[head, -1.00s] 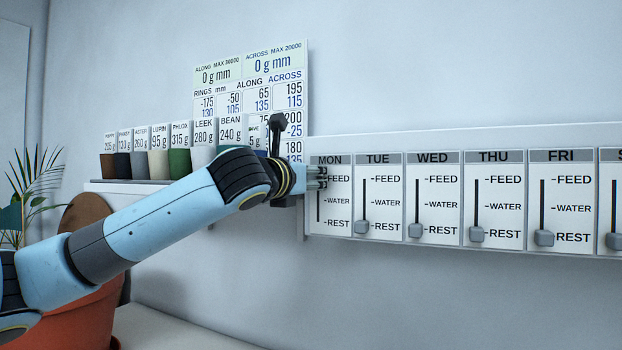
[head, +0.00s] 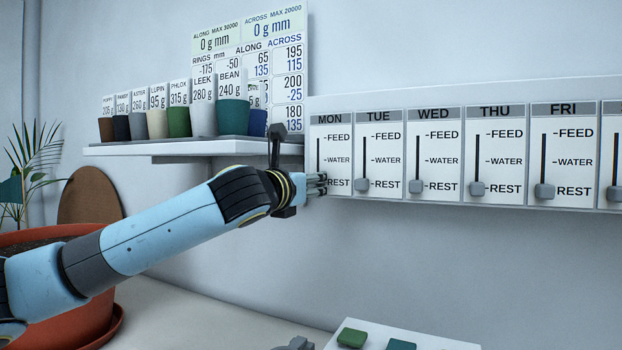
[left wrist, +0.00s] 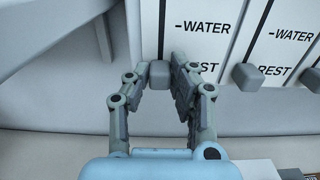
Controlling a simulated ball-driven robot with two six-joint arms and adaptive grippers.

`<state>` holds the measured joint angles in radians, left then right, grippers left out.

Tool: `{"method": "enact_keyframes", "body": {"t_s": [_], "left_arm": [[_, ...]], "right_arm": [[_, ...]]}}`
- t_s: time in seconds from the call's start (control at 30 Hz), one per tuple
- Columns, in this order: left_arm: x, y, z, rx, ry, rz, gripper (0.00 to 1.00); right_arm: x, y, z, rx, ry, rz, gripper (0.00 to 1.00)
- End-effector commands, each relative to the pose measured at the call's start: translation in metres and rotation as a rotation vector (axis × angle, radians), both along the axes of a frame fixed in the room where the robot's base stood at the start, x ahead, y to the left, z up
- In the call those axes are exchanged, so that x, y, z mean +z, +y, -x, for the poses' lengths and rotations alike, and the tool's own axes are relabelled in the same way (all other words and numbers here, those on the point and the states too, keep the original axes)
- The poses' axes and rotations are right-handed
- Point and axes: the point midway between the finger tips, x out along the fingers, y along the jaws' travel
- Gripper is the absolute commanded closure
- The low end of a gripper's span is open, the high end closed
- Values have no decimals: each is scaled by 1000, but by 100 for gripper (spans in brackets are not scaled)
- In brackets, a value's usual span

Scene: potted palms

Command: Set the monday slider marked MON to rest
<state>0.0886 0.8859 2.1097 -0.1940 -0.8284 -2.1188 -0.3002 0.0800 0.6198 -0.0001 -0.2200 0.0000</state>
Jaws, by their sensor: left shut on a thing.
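The MON panel (head: 331,120) is the leftmost of a row of day panels on the wall, marked FEED, WATER and REST from top to bottom. My left gripper (head: 317,184) is at its lower left, level with REST. In the left wrist view, my left gripper (left wrist: 160,70) is shut on the grey MON slider knob (left wrist: 159,73), one finger on each side. The knob is at the bottom end of its slot, about level with the neighbouring TUE knob (left wrist: 247,77). The fingers hide the knob in the head view.
The TUE (head: 362,185), WED (head: 416,186), THU (head: 477,188) and FRI (head: 544,190) knobs sit at REST. A shelf (head: 190,148) with labelled pots is above my arm. A large terracotta pot (head: 85,310) stands at left.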

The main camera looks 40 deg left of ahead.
Motion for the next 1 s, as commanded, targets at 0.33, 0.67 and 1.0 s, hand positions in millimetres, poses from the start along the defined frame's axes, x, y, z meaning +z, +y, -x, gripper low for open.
{"method": "enact_keyframes", "body": {"t_s": [0.33,0.67,1.0], "left_arm": [[-5,0,0,1,9,7,56],[-3,-1,3,1,9,3,56],[-4,-16,49,-3,14,-5,56]], "right_arm": [[0,-1,0,1,0,2,56],[0,-2,0,0,-1,2,56],[0,0,0,0,-1,0,56]]}}
